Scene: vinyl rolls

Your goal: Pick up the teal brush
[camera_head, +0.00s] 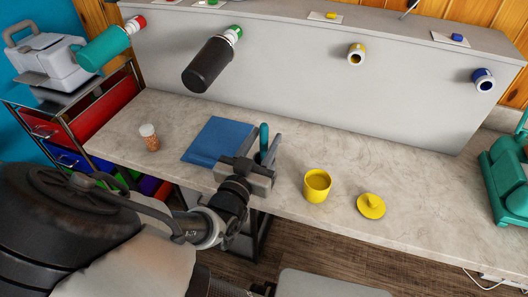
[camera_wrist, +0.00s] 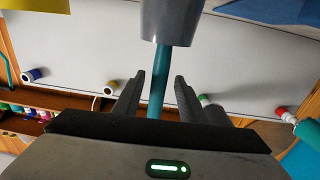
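The teal brush (camera_head: 264,136) stands up beside the dark fingers of my gripper (camera_head: 265,160) in the head view, above the table near the blue mat. In the wrist view, the teal shaft of the brush (camera_wrist: 158,85) runs between the two fingers of my gripper (camera_wrist: 158,85). A wide grey part (camera_wrist: 171,22) continues from the shaft at the top. Narrow gaps show between the shaft and the fingers, so the gripper looks open around it. The lower end of the shaft is hidden behind the gripper body.
A blue mat (camera_head: 215,139), a shaker (camera_head: 149,137), a yellow pot (camera_head: 317,186) and its yellow lid (camera_head: 371,206) are on the pale table (camera_head: 430,190). A grey panel (camera_head: 300,85) with rolls stands behind. A green machine (camera_head: 508,178) stands at right.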

